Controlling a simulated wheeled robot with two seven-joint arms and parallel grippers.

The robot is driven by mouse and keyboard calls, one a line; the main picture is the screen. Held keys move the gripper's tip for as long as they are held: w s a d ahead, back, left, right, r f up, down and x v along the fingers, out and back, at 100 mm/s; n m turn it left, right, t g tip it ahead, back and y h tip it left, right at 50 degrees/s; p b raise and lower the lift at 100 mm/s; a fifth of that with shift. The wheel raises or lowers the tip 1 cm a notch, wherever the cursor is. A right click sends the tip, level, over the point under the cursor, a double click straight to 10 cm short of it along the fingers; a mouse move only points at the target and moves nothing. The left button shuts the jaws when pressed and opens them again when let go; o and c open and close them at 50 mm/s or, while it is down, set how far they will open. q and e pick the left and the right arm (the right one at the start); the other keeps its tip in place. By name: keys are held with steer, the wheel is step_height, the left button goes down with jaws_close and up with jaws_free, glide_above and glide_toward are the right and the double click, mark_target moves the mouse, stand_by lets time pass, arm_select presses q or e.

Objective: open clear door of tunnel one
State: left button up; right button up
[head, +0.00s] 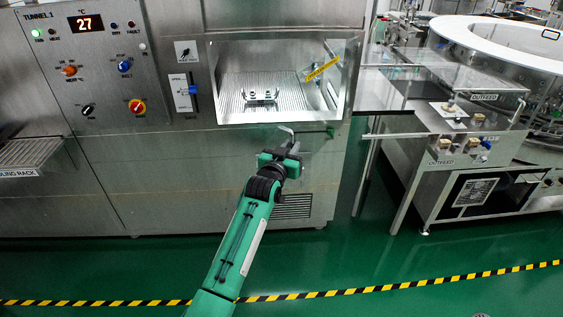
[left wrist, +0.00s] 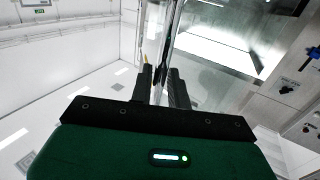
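Tunnel one (head: 120,160) is the steel machine at the left and middle of the head view, with a lit chamber window. A clear door (head: 322,69) with a slanted yellow label shows across the right of that opening. The slant suggests the door stands partly swung out, but its clear edges are hard to make out. My left gripper (head: 286,146) is in front of the machine, below the opening, beside a bent silver piece. In the left wrist view, a thin upright clear edge (left wrist: 172,25) passes between the left gripper's fingers (left wrist: 160,78). Contact is unclear. My right gripper is not in view.
A control panel (head: 95,60) with knobs and a red display is at the left. A rack (head: 30,152) juts out at far left. A steel outfeed table (head: 470,150) stands at the right. The green floor in front, with a striped line (head: 400,286), is clear.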

arm_select(q)
steer(key=b+v, duration=0.3)
steer(key=v, duration=1)
steer(key=shift+d+r, duration=0.1)
